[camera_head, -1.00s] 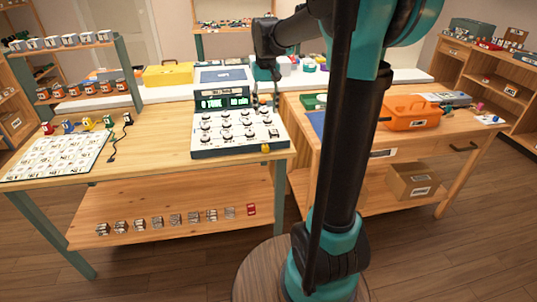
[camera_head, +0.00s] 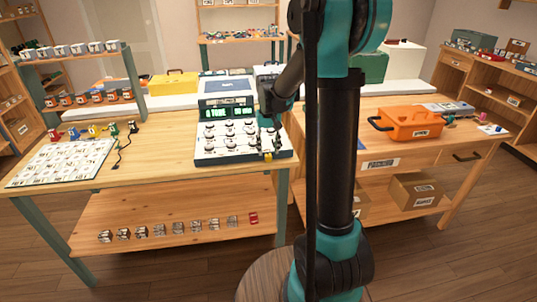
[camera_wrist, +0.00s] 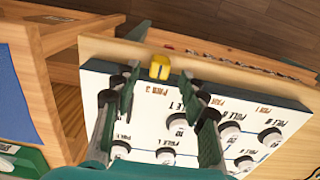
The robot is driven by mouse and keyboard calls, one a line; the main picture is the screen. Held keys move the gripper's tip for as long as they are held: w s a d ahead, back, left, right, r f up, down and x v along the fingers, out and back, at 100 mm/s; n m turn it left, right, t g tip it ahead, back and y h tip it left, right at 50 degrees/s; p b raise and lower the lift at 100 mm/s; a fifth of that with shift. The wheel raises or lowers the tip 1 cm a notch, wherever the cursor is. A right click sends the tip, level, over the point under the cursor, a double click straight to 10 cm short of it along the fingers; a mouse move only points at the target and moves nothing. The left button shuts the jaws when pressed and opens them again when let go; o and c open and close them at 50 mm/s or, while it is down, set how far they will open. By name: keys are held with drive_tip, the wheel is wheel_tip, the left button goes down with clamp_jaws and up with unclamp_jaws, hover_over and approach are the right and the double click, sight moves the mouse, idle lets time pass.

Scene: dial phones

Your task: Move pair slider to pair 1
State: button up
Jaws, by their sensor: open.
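The dial panel (camera_head: 221,151), a white-faced box with several knobs and green displays, stands on the left table. The likely pair slider is a small yellow block (camera_head: 267,155) at its front right edge. In the wrist view, the yellow block (camera_wrist: 159,68) sits at the panel's edge beside a label that seems to read "PAIR 3". My gripper (camera_head: 268,142) is over the panel's right side, close to the yellow block. In the wrist view, my gripper (camera_wrist: 160,78) is open, its fingers spread on either side of the block's line. I cannot tell whether they touch it.
Knobs stand close around my fingers on the panel. A white chart mat (camera_head: 62,162) and small coloured items lie at the left. An orange toolbox (camera_head: 408,123) stands on the right table. My arm hides part of the middle.

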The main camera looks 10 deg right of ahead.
sight(268, 158)
drive_tip(key=shift+f, duration=1.45)
clamp_jaws()
